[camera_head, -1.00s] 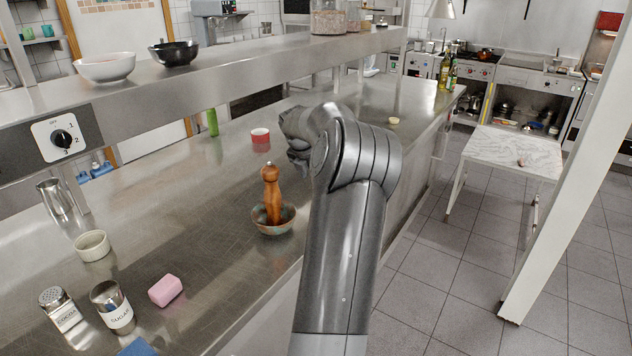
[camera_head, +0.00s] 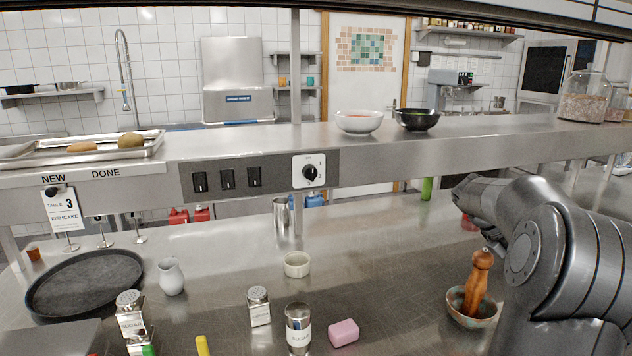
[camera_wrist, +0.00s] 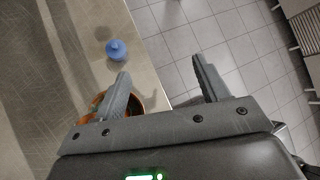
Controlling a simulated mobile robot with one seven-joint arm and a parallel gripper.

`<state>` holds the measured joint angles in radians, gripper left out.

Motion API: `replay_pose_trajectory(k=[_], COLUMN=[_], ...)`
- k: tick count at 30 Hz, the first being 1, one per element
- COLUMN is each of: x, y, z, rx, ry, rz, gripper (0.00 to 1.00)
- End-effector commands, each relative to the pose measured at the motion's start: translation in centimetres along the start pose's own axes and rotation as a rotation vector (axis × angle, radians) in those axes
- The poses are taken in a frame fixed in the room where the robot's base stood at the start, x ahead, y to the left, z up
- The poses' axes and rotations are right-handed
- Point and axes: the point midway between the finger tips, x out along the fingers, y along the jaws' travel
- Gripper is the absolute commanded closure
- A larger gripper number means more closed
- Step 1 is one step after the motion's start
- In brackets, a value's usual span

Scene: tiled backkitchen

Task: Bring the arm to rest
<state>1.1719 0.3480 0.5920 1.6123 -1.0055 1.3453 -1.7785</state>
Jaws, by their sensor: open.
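My gripper (camera_wrist: 162,66) is open in the wrist view, with its two fingers apart and nothing between them. It points down over the edge of the steel counter (camera_wrist: 60,80), with the tiled floor (camera_wrist: 225,40) also below. An orange-brown bowl (camera_wrist: 136,98) shows partly behind the left finger, and its contents are mostly hidden. A blue knobbed object (camera_wrist: 117,50) lies beyond it on the counter. In the head view my bent grey arm is at the right, and the gripper's fingers are hidden there.
A wooden pepper mill (camera_head: 478,283) stands in a bowl (camera_head: 462,313) close beside my arm. A pink block (camera_head: 343,333), a white ramekin (camera_head: 297,264), shakers (camera_head: 259,306) and a black round tray (camera_head: 85,284) are on the counter. A raised shelf (camera_head: 240,143) runs behind. The counter's middle is fairly clear.

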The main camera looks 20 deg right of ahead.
Motion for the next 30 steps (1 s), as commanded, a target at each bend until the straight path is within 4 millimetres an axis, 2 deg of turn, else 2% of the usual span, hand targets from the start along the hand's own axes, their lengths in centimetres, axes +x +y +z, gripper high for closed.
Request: replay_pose_trajectory(k=[1,3,8,12,15,21,30], x=[-2.8,-5.8,-11.7,-15.7,-18.0,-21.2,-23.2], y=[-0.3,-0.7,-1.8,-3.6,-5.4,-9.5,-15.7], z=[-1.5,-3.8,-9.8,-15.0,-18.7,-25.5,-34.6], rx=[0.042,0.123,0.332,0.528,0.671,0.951,1.307], ry=[-0.028,-0.034,0.014,0.103,0.192,0.433,0.914], rz=[0.011,0.043,0.152,0.244,0.3,0.371,0.3], gripper=[0.32,0.32,0.32,0.32,0.32,0.32,0.32])
